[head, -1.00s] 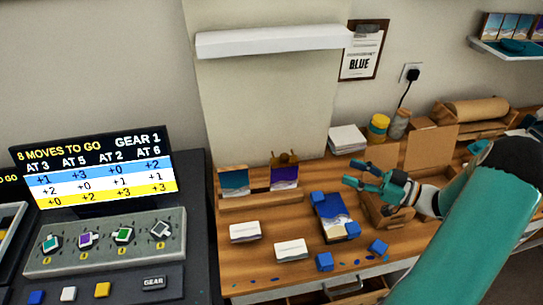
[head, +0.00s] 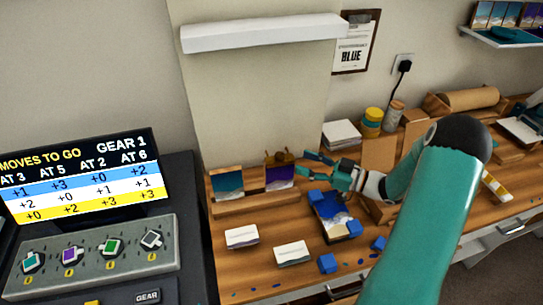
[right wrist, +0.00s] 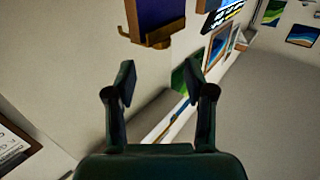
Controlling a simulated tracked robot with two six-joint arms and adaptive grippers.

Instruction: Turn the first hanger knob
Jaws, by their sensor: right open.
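A grey control panel (head: 98,258) at the lower left of the head view carries a row of knobs. They are a teal one (head: 33,262) at the left end, a purple one (head: 71,256), a green one (head: 111,246) and a pale grey one (head: 151,239). I cannot tell which is called the first hanger knob. My right gripper (head: 316,165) is open and empty over the wooden bench, well right of the panel, near a purple picture (head: 280,178) on a stand. The right wrist view shows its spread fingers (right wrist: 168,86). My left gripper is not in view.
A screen (head: 80,180) reading GEAR 1 stands behind the panel. On the bench (head: 225,275) are white card stacks (head: 292,254), several blue cubes (head: 327,263) and a blue picture. A white shelf (head: 260,33) juts from the wall above.

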